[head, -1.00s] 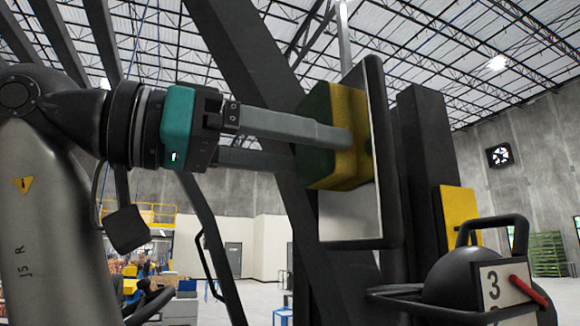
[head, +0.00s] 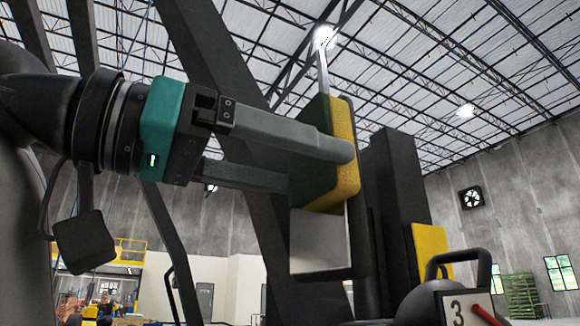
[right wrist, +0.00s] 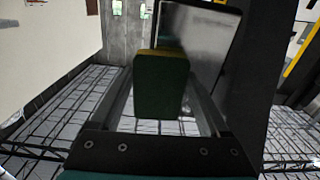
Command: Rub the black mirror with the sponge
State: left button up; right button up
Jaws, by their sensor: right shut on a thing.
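My right gripper (head: 325,165) is shut on a sponge (head: 344,190), with a finger on either side of it. The sponge has a dark green side towards my wrist and a yellow side towards the black mirror (head: 320,248). The sponge covers the upper part of the mirror in the head view; the pale glass shows below it. In the right wrist view the sponge (right wrist: 162,88) is between the fingers, in front of the black-rimmed mirror (right wrist: 203,45). I cannot tell whether it touches the glass. My left gripper is not in view.
Dark slanted posts (head: 215,60) stand behind my arm. A dark upright block (head: 395,190) and a yellow panel (head: 432,252) are right of the mirror. A dark handled object marked 3 (head: 455,306) is at lower right.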

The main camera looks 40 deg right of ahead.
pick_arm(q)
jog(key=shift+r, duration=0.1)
pick_arm(e)
jog(key=shift+a, duration=0.1)
jog(key=shift+a+r, duration=0.1)
jog(key=shift+a, duration=0.1)
jog(key=p+v, duration=0.2)
jog(key=v, duration=0.2)
jog(key=shift+a, duration=0.15)
pick_arm(q)
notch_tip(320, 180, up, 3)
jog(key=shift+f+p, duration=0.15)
jog(key=shift+p, duration=0.25)
pick_arm(e)
jog(key=shift+w+a, duration=0.2)
jog(key=shift+a, duration=0.25)
